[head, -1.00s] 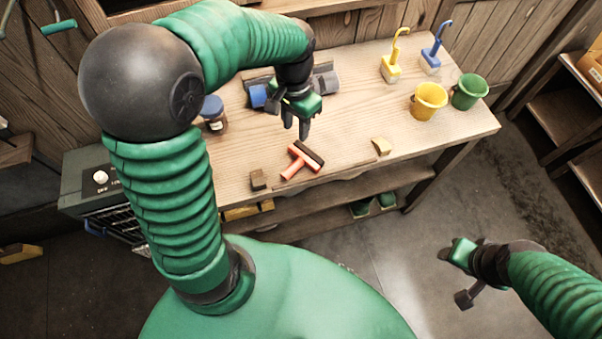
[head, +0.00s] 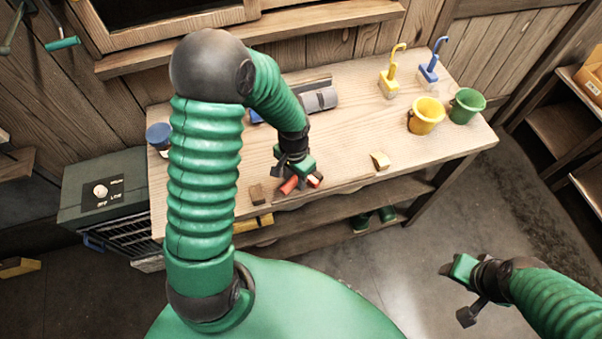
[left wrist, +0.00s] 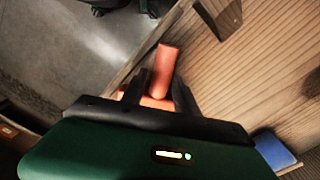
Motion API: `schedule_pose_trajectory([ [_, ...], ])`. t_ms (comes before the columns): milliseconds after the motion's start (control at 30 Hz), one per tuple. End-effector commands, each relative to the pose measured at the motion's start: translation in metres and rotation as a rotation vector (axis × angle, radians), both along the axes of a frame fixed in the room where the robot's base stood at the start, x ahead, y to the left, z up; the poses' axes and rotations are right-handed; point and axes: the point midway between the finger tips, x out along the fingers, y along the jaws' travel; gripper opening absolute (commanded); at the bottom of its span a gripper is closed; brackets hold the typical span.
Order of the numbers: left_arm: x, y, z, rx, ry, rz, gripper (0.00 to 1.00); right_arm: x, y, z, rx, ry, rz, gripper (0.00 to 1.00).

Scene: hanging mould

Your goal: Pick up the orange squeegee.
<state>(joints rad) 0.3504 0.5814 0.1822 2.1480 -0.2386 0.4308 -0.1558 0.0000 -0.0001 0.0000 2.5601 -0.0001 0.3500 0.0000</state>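The orange squeegee (head: 289,186) lies on the workbench near its front edge, mostly hidden under my left gripper (head: 297,182) in the head view. In the left wrist view its orange handle (left wrist: 163,66) shows between my left gripper's two dark fingers, with an orange part crossing behind them. The fingers stand apart, one on each side of the handle, and I see no clear grip on it. My right gripper (head: 455,270) hangs over the floor, away from the bench; its fingers are too unclear to read.
The wooden workbench (head: 350,140) holds a small brown block (head: 257,194), a tan block (head: 380,160), a yellow bucket (head: 425,116), a green bucket (head: 466,106), and yellow (head: 389,83) and blue (head: 429,72) brushes. A grey mould (head: 319,98) lies behind my left arm.

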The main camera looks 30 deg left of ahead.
Motion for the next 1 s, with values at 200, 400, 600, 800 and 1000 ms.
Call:
schedule_pose_trajectory([
  [200,0.0,0.0004,-0.0007,0.001,-0.001,0.0,0.33,0.0,0.0,-0.0001,0.0,0.0,0.0,0.5],
  [400,0.0,0.0003,-0.0006,0.001,-0.001,0.0,0.07,0.0,0.0,-0.0001,0.0,0.0,0.0,0.5],
  [600,0.0002,0.0003,-0.0006,0.001,-0.001,0.0,0.0,0.0,0.0,-0.0001,0.0,0.0,0.0,0.5],
  [800,0.0002,0.0003,-0.0004,0.001,-0.001,0.0,0.0,0.0,0.0,-0.0001,0.0,0.0,0.0,0.5],
  [1000,0.0007,0.0006,0.0085,0.001,-0.003,0.001,0.0,0.0,0.0,-0.0009,0.0,0.0,0.0,0.5],
])
